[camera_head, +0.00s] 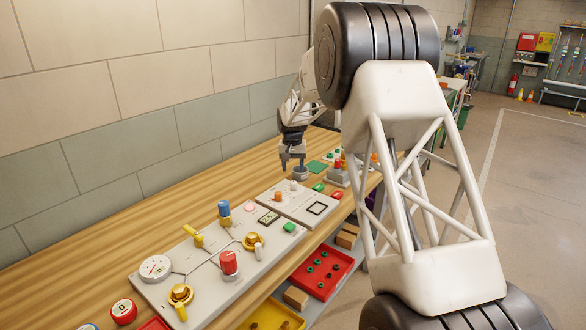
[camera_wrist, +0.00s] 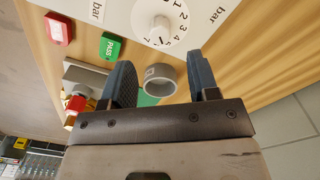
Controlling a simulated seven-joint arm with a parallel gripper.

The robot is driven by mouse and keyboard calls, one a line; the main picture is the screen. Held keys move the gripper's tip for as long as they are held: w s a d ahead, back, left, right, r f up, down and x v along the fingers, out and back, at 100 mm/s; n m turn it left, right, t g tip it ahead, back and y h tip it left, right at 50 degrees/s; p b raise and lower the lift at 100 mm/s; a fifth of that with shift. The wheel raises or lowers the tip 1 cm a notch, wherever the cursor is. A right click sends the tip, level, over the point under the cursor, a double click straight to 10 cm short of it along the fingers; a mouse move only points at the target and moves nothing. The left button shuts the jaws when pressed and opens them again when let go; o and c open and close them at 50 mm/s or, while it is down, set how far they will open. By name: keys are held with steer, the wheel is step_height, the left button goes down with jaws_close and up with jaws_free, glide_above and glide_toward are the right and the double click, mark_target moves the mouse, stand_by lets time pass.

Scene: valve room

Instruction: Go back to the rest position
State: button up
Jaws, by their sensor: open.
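My gripper (camera_head: 292,160) hangs over the far part of the wooden bench (camera_head: 80,245) in the head view, just above a small grey cup-like ring (camera_head: 300,172). In the wrist view my gripper (camera_wrist: 165,82) is open, its two dark fingers spread apart. The grey ring (camera_wrist: 161,79) shows between the fingers there; I cannot tell whether anything touches it. Nothing is seen held between the fingers. My arm's large links fill the right middle of the head view and hide part of the bench.
A valve panel (camera_head: 205,285) with knobs and a gauge stands near. A second panel (camera_head: 318,190) lies behind it. The wrist view shows a dial (camera_wrist: 160,22), a green PASS tag (camera_wrist: 111,46) and a red tag (camera_wrist: 59,29). A red tray (camera_head: 330,283) sits below. Floor at right is open.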

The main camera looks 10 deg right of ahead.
steer(key=shift+s+r, duration=0.45)
steer(key=shift+r, duration=0.05)
steer(key=s+d+r, duration=0.1)
steer(key=s+r, duration=0.4)
steer(key=s, duration=0.5)
steer(key=s+d+r+t, duration=0.1)
steer(key=s+d+r, duration=0.1)
steer(key=s+r, duration=0.6)
steer(key=s+d+r, duration=0.1)
steer(key=s+r, duration=0.2)
steer(key=s, duration=1)
steer(key=s+d+f, duration=0.1)
steer(key=s+f, duration=0.1)
steer(key=s, duration=1.4)
steer(key=s+d+f+n+t, duration=0.1)
steer(key=s+f, duration=0.1)
steer(key=s, duration=1.4)
steer(key=shift+s+n+t, duration=0.2)
steer(key=shift+n+t, duration=0.1)
